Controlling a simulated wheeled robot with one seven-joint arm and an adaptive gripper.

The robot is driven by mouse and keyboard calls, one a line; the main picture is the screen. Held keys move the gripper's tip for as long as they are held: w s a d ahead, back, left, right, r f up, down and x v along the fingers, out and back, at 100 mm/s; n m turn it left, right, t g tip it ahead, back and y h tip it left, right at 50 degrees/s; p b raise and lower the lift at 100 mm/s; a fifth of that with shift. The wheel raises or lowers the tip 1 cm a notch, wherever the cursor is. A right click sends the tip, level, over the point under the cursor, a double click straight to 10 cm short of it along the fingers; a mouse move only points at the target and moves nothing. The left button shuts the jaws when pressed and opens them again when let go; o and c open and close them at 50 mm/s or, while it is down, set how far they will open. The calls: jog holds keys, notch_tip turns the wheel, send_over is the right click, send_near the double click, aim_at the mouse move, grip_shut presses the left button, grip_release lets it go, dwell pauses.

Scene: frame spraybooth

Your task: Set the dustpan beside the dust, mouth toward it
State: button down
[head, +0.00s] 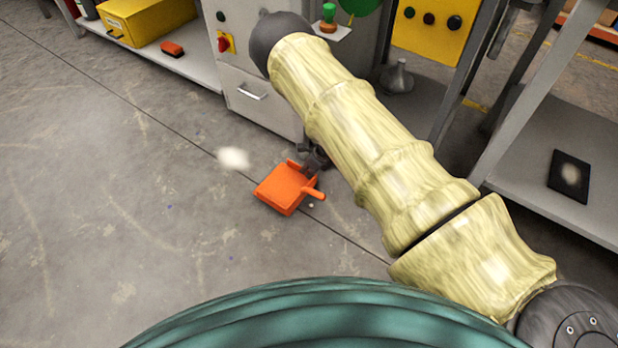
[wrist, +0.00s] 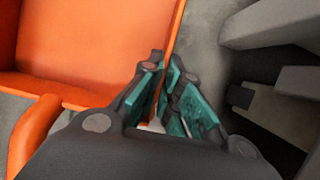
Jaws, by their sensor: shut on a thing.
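The orange dustpan (head: 285,188) is at the floor in front of the grey cabinet, its handle pointing right. The pale dust (head: 234,158) lies on the concrete to its upper left, a short gap away. My gripper (head: 314,160) is at the dustpan's back right edge, partly hidden by my arm. In the wrist view my gripper (wrist: 160,100) is shut on the side wall of the dustpan (wrist: 80,50). The handle shows at the lower left there. I cannot tell whether the dustpan touches the floor.
A grey cabinet (head: 262,98) with a drawer stands just behind the dustpan. A low shelf (head: 185,68) with a yellow box (head: 150,18) is at the upper left, and a grey bench (head: 540,185) is at right. The floor at left is clear.

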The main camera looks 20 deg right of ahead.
jog(key=shift+d+f+b, duration=0.15)
jog(key=shift+f+b, duration=0.95)
jog(key=shift+f, duration=0.7)
jog(key=c, duration=1.6)
grip_release()
jog(key=shift+f, duration=0.1)
jog(key=shift+c, duration=0.2)
jog(key=p+v, duration=0.5)
jog(key=v, duration=0.7)
